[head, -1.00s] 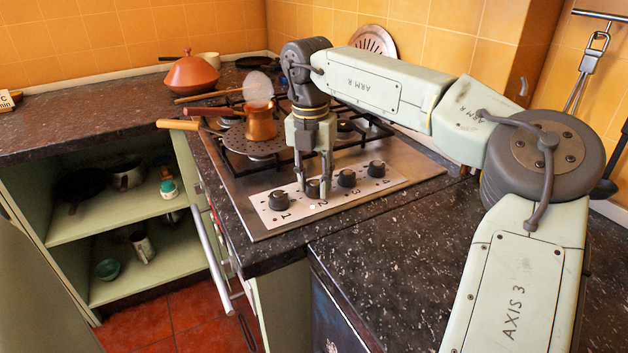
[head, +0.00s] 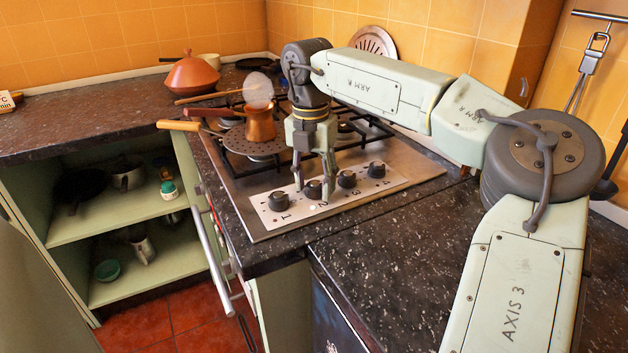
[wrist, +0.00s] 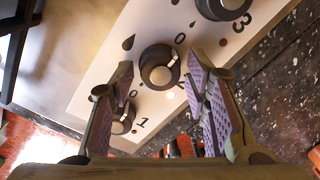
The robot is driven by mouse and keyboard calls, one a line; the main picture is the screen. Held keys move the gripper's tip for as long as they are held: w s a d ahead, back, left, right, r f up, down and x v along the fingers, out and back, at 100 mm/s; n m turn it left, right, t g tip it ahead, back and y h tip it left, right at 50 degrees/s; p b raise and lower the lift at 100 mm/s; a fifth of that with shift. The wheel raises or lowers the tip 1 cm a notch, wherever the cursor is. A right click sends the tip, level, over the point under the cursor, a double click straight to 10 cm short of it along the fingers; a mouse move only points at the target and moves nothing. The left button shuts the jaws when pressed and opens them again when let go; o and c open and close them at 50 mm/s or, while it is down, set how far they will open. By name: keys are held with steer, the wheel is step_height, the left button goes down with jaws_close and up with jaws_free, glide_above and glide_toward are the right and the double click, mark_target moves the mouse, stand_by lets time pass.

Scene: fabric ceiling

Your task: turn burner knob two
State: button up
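Burner knob two (head: 313,189) is a dark round knob on the white control strip (head: 335,193) of the hob, second from the left. In the wrist view, knob two (wrist: 158,68) shows a pale pointer mark toward its upper right, near a "0". My gripper (head: 313,190) points down at it. Its fingers are apart, one on each side of the knob; the wrist view shows small gaps between the knob and the fingers (wrist: 160,78). A small bright spot shows on the strip beside the knob. The finger tips' height relative to the knob is hard to tell.
Knob one (head: 278,200) and knob three (head: 347,179) stand close on either side, with knob four (head: 376,169) farther right. A copper pot (head: 260,123) sits on the hob behind. The speckled counter (head: 400,260) in front is clear.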

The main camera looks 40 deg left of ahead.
steer(key=shift+o, duration=0.6)
steer(key=shift+r, duration=0.15)
step_height(320, 180, up, 12)
steer(key=shift+a, duration=0.25)
steer(key=shift+s, duration=0.1)
